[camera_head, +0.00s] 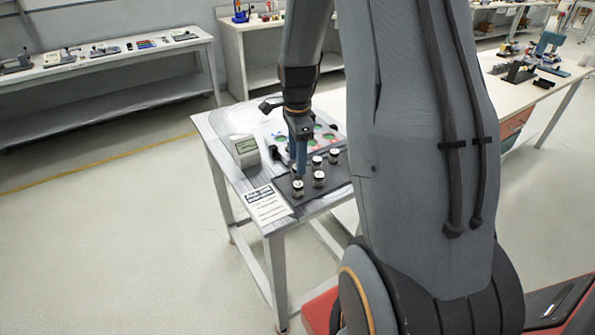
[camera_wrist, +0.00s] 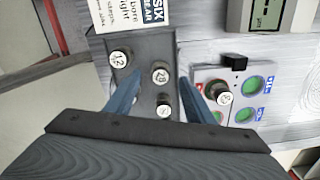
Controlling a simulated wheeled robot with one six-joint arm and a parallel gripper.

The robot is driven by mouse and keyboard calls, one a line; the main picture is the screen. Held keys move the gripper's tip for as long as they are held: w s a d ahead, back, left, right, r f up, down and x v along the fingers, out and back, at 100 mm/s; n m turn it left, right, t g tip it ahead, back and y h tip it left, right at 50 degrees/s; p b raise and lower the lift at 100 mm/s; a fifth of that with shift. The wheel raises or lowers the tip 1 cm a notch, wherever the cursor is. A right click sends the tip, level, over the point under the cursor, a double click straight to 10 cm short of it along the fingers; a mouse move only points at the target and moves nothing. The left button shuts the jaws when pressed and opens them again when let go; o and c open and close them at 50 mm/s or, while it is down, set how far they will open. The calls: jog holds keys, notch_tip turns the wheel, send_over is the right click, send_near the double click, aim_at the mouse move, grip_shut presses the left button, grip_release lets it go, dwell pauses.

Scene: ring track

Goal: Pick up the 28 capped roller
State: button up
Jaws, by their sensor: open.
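The 28 capped roller (camera_wrist: 160,76) has a white round cap marked 28 and stands in the wrist view between the tips of my two blue fingers. My gripper (camera_wrist: 161,82) is open and empty, pointing down over the dark mat (camera_wrist: 142,75). I cannot tell how high the tips are above the cap. A roller marked 12 (camera_wrist: 118,59) stands to the left, outside the left finger. Another capped roller (camera_wrist: 163,110) stands below the 28. In the head view my gripper (camera_head: 299,168) is over the rollers; their numbers are too small to read there.
A panel with green circles (camera_wrist: 243,112) lies right of the mat, with a capped roller (camera_wrist: 224,98) by the right finger. A grey display box (camera_head: 246,151) and a printed sign (camera_head: 267,204) are on the same small table (camera_head: 222,129). Open floor lies to the left.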

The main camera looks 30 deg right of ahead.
jog(key=shift+f+p, duration=0.65)
jog(key=shift+f, duration=1.3)
jog(key=shift+a, duration=0.1)
jog(key=c, duration=1.2)
